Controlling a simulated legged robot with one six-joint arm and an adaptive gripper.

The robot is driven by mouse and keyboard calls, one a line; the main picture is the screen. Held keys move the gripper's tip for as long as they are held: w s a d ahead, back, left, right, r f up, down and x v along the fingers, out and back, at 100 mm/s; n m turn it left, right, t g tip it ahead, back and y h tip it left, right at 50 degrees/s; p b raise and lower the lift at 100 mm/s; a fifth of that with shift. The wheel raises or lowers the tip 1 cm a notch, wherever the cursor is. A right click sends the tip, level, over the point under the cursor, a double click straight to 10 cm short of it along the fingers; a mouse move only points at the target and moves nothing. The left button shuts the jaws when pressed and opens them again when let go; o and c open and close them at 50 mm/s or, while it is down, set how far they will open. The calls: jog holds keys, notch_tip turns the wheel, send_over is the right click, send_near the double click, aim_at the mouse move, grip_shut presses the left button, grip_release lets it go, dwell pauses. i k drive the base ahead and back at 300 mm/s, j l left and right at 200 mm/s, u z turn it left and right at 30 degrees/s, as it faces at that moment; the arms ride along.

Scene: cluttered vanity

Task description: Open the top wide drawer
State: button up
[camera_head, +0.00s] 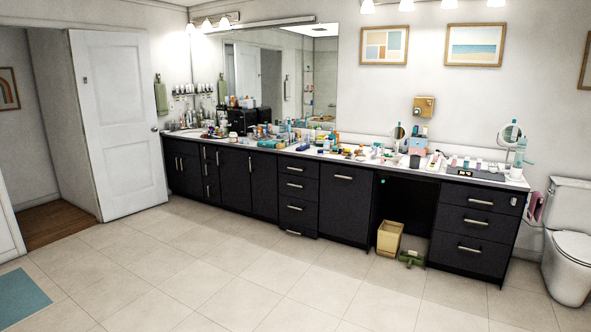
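A long dark vanity (343,228) runs along the back wall under a light, cluttered counter. At its right end is a stack of three wide drawers with light bar handles. The top wide drawer (465,193) of that stack looks shut, its front level with those below. Its handle (480,202) is horizontal and unobstructed. A narrower drawer stack (298,186) stands left of centre, also looking shut. My gripper and arm are not in view.
Light tiled floor (240,270) lies clear before the vanity. A yellow bin (389,238) and a green object (411,259) stand by the knee space. A toilet (571,262) stands right of the wide drawers. A white door (120,120) stands at left.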

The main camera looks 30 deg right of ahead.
aim_at(307, 162)
jog(key=i+l+z, duration=0.35)
jog(key=i+z, duration=0.15)
jog(key=i, duration=0.15)
jog(key=i+z, duration=0.45)
jog(key=i, duration=3)
jog(key=i+l+u, duration=0.2)
jog(key=i+u, duration=0.2)
jog(key=i, duration=0.4)
jog(key=i+l+u, duration=0.4)
jog(key=i, duration=0.4)
jog(key=i+l+u, duration=0.4)
jog(key=i+l, duration=0.3)
